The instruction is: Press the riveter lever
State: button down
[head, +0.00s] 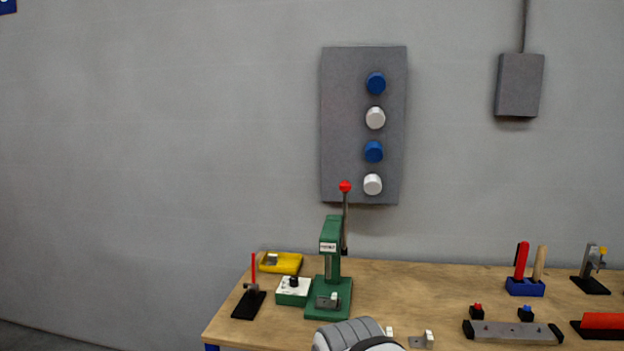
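The riveter (328,262) is a green press standing near the left end of the wooden workbench. Its lever (345,215) is a dark rod that stands upright from the press head, tipped with a red ball (345,187). A small metal part (328,301) sits on the riveter's base. A grey and white rounded link of my arm shows at the bottom edge, in front of the bench and just right of the riveter's base. My gripper is not in view.
On the workbench (400,283), a green-and-white box (293,291), a yellow tray (281,263) and a black stand with a red rod (249,300) crowd the riveter's left. A blue tool holder (525,287) and a grey bar (513,332) lie right. The bench's middle back is clear.

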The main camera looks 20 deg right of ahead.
aim_at(345, 186)
jog(key=z, duration=0.85)
jog(key=i, duration=0.6)
jog(key=u, duration=0.05)
